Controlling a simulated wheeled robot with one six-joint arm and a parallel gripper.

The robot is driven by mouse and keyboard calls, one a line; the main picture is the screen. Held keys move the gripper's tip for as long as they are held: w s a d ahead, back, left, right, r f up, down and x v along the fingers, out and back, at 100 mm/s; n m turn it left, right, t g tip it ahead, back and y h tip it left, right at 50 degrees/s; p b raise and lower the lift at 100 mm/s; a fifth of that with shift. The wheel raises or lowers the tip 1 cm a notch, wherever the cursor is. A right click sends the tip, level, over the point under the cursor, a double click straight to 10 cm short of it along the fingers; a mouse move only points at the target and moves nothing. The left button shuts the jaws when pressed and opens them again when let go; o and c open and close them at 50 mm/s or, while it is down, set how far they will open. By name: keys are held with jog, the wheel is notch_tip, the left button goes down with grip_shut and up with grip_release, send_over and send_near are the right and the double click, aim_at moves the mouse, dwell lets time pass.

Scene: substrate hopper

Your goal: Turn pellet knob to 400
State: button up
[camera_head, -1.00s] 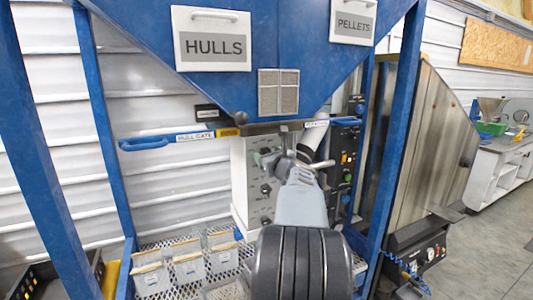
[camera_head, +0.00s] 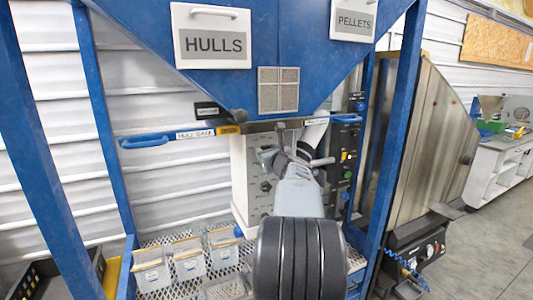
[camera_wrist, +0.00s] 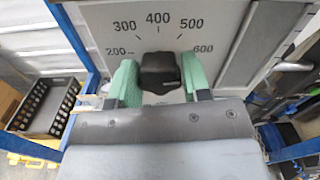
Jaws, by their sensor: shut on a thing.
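The black pellet knob (camera_wrist: 160,72) sits in front of a pale panel in the wrist view. A dial scale (camera_wrist: 158,22) above it reads 200, 300, 400, 500 and 600, with 400 at the top. My gripper (camera_wrist: 158,78) has a green fingertip on each side of the knob and is shut on it. I cannot make out which mark the knob points to. In the camera on my body, my gripper (camera_head: 270,155) is at the light control panel (camera_head: 252,182) under the hopper, and my arm hides part of it.
The blue hopper (camera_head: 290,50) overhangs the panel, with HULLS and PELLETS plates. A blue HULL GATE handle (camera_head: 145,142) is left of my gripper. A dark panel with buttons (camera_head: 345,150) stands close on the right. Clear bins (camera_head: 188,259) sit on a mesh shelf below.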

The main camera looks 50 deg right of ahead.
jog(key=shift+c, duration=0.5)
jog(key=shift+f, duration=0.1)
jog(key=shift+b, duration=0.4)
jog(key=n+b, duration=0.2)
jog(key=shift+f+b, duration=0.2)
jog(key=shift+b, duration=0.15)
jog(key=n+b, duration=0.4)
jog(key=shift+n+b, duration=0.4)
jog(key=n+b, duration=0.4)
jog(key=n, duration=0.1)
jog(key=shift+r, duration=0.1)
jog(key=shift+r+n+b, duration=0.15)
jog(key=shift+n+b, duration=1.3)
jog(key=shift+n, duration=0.45)
